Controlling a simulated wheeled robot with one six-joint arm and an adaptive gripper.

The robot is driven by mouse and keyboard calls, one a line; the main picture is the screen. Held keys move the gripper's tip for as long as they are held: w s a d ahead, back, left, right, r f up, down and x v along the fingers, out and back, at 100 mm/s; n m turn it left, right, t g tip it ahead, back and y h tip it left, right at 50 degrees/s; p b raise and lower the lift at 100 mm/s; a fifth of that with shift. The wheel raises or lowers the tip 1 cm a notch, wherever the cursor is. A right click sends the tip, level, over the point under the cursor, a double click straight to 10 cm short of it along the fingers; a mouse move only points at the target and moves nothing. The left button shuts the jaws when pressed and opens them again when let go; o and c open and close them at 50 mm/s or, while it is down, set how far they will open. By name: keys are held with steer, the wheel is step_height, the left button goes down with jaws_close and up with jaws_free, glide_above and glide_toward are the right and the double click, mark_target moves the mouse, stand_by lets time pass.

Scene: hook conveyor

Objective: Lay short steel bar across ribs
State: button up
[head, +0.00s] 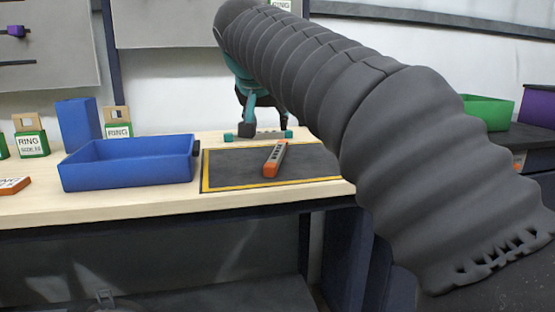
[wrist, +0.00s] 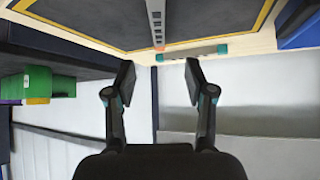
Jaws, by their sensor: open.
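A grey steel bar with orange ends (head: 275,158) lies on the dark mat, pointing away from me; part of it shows in the wrist view (wrist: 156,18). A second grey bar with teal ends (head: 265,135) lies crosswise at the mat's back edge; it also shows in the wrist view (wrist: 190,54). I cannot tell which is the short one. My gripper (wrist: 158,84) is open and empty, its fingers apart, near the teal-ended bar. In the head view my gripper (head: 264,125) is partly hidden by my arm. I cannot make out any ribs.
The dark mat (head: 225,175) has a yellow border. A blue tray (head: 125,172) stands left of it. A green bin (head: 487,111) stands at the right. Bare wood lies at the table front.

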mark_target(277, 152)
steer(key=b+x, duration=0.1)
steer(key=x, duration=1.2)
steer(key=shift+w+d+f, duration=0.15)
steer(key=shift+d, duration=0.05)
jaws_close()
